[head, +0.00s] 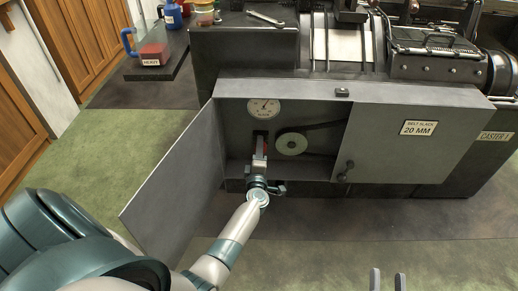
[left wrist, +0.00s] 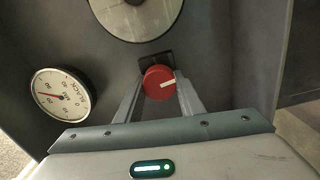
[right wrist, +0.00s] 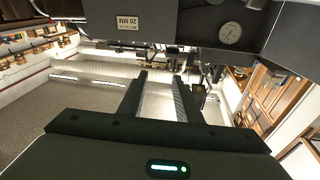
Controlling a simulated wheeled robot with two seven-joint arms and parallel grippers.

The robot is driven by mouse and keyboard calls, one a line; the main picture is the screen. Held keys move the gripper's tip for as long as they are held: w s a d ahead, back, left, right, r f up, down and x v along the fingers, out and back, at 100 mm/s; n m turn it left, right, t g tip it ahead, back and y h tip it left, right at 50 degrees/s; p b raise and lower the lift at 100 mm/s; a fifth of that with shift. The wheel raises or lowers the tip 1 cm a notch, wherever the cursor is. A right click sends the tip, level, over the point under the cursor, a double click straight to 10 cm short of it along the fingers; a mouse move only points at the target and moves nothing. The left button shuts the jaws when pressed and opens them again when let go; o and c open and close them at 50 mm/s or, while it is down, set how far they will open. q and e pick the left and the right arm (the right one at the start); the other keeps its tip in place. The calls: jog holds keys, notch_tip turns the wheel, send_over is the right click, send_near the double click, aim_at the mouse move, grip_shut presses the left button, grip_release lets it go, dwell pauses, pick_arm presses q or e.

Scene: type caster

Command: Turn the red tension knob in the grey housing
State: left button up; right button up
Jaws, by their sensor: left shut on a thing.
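The red tension knob (left wrist: 159,82) with a white pointer line sits on a dark plate inside the grey housing (head: 233,177). In the head view only a sliver of red shows behind my left gripper (head: 261,150). In the left wrist view the fingers of my left gripper (left wrist: 160,92) lie on both sides of the knob, shut on it. The white line points right and slightly up there. A round slack gauge (head: 264,108) is above the knob; it also shows in the left wrist view (left wrist: 60,95). My right gripper (right wrist: 160,90) is open and empty, low at the head view's bottom edge (head: 388,281).
A pulley disc (head: 291,144) with a dark belt is beside the knob. The housing's left door (head: 178,172) stands open near my left arm. A sign on the right panel reads "BELT SLACK 20 MM" (head: 419,128). Floor in front of the right panel is clear.

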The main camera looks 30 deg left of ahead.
pick_arm(q)
jog(key=shift+f+n+b, duration=0.2)
jog(key=shift+n+b, duration=0.2)
jog(key=shift+n, duration=1.5)
pick_arm(e)
jog(key=shift+s+a+r+t+y, duration=0.1)
jog(key=shift+s+r+t+y, duration=0.2)
jog(key=shift+r+t, duration=0.4)
jog(key=shift+s+a+r+t+y, duration=0.1)
jog(key=shift+s+r+t, duration=0.3)
jog(key=shift+r, duration=0.6)
pick_arm(q)
jog(key=o, duration=1.1)
jog(key=shift+c, duration=0.2)
jog(key=shift+s, duration=0.1)
jog(key=p+v, duration=0.2)
jog(key=v, duration=1.5)
jog(key=shift+s, duration=0.15)
pick_arm(e)
notch_tip(320, 180, down, 7)
jog(key=w+g+h, duration=0.1)
jog(key=w+g, duration=0.1)
jog(key=g, duration=0.2)
jog(key=shift+d+h, duration=0.3)
jog(key=shift+d, duration=0.15)
